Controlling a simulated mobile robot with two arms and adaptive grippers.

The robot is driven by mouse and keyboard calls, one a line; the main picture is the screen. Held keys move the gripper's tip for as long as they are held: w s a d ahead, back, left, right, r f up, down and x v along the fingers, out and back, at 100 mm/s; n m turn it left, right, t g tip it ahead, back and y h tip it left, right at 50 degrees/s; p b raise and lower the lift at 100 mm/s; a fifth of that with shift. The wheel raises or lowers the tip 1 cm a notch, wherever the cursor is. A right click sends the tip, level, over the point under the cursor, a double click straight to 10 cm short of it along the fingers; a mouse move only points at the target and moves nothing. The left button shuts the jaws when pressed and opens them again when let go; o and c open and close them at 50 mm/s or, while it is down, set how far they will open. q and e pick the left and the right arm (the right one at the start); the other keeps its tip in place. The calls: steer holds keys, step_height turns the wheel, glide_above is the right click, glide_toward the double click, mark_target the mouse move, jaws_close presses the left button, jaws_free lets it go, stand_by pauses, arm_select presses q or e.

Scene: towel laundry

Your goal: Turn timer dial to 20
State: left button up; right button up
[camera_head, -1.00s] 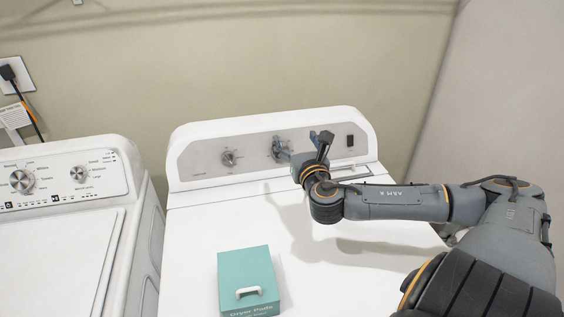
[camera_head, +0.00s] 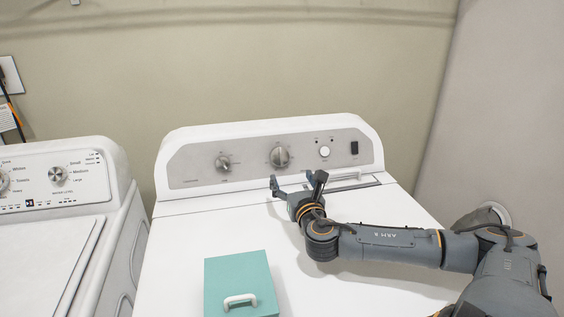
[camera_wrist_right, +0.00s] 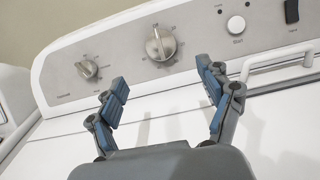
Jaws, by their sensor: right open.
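The dryer's control panel (camera_head: 190,175) carries two silver dials, and I cannot read which is the timer. The larger dial (camera_head: 279,156) is mid-panel; in the right wrist view it (camera_wrist_right: 160,45) is ahead, between the fingers. The smaller dial (camera_head: 223,162) is to its left and also shows in the right wrist view (camera_wrist_right: 88,69). My left gripper is not in view.
A round start button (camera_head: 324,151) and a dark switch (camera_head: 354,148) are right of the dials. A teal dryer pads box (camera_head: 240,278) stands on the white dryer top (camera_head: 180,235). A washer (camera_head: 60,235) stands at left, a wall at right.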

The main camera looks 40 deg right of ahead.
mark_target(282, 158)
steer(key=x, duration=1.1)
steer(key=shift+w+f+p, duration=0.1)
steer(key=shift+w+p, duration=0.15)
steer(key=shift+p, duration=0.15)
steer(key=c, duration=1.2)
